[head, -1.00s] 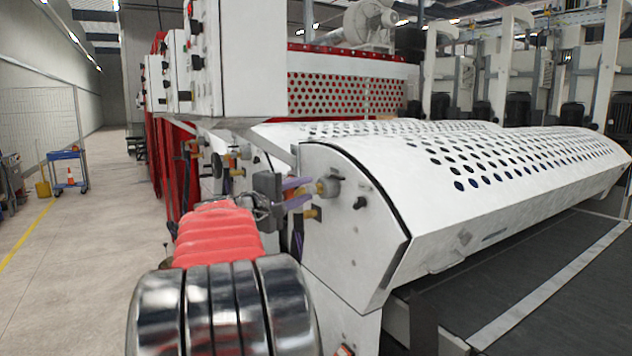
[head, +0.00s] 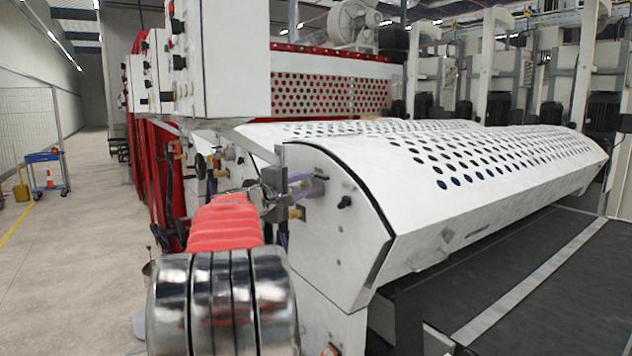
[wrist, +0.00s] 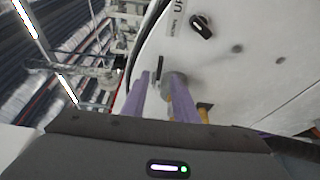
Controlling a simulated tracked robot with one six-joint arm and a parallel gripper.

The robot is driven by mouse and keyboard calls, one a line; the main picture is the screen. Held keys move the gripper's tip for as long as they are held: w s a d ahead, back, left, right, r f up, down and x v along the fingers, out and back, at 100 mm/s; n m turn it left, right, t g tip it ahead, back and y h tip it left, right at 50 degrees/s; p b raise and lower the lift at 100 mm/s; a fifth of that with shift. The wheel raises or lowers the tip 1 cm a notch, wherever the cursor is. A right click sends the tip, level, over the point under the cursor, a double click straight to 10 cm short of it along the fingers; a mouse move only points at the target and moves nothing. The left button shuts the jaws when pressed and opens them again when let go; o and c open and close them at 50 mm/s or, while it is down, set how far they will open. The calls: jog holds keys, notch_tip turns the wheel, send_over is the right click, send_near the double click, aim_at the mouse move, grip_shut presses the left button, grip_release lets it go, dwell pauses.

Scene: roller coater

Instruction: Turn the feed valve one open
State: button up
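A valve fitting with a thin black handle (head: 320,178) sits on the white end panel of the roller cover. In the wrist view, the black handle (wrist: 160,69) stands edge-on beside a grey round body (wrist: 173,79). My gripper (head: 300,184) is at this valve, its purple fingers pointing at the panel. In the wrist view, my gripper's fingers (wrist: 160,95) are apart, with the handle showing in line with the gap. I see no clear contact. A brass fitting (head: 297,212) sits just below the fingers. No label naming the valve is readable.
The white end panel (head: 335,240) is close in front of my gripper. A black knob (head: 344,202) is to its right. More valves and hoses (head: 203,165) crowd the left, below a white control box (head: 235,65).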

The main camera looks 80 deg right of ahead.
aim_at(320, 178)
jog(key=shift+x, duration=3)
jog(key=shift+c, duration=0.4)
grip_shut()
jog(key=shift+f, duration=0.15)
